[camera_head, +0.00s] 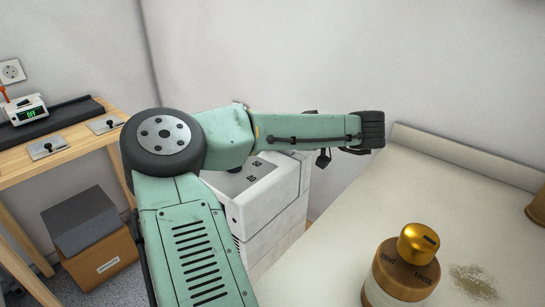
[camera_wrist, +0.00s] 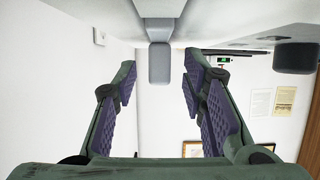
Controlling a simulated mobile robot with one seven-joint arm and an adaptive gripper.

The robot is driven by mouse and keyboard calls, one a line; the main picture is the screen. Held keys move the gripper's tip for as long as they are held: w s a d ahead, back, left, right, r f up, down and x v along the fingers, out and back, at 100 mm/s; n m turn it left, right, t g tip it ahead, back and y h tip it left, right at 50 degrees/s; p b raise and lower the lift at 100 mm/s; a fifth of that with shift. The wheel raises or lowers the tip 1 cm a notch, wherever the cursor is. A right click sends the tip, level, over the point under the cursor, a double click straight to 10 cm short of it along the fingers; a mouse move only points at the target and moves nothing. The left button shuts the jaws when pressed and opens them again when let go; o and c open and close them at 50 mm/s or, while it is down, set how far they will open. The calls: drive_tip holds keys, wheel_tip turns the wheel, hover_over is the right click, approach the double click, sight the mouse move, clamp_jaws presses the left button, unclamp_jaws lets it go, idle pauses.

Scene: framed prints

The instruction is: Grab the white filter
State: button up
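I cannot make out a white filter in either view. My gripper (camera_wrist: 159,75) is open and empty in the wrist view, its two purple-padded fingers spread wide with a pale wall behind. In the head view my green arm reaches up and to the right, and its end is over the gap between a white box-shaped machine and the pale counter. The gripper is mostly hidden there. The white machine (camera_head: 268,202), marked with "50" and "40", is partly covered by my arm.
A brass-topped container (camera_head: 405,268) stands on the pale counter (camera_head: 455,190); a brown object (camera_head: 537,207) is at its right edge. A wooden table (camera_head: 75,142) carries a small digital device (camera_head: 24,110). Boxes (camera_head: 95,240) sit below. Much of the counter is clear.

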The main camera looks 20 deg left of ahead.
drive_tip(key=shift+a+f, duration=0.1)
drive_tip(key=shift+a, duration=0.05)
clamp_jaws()
idle(0.4)
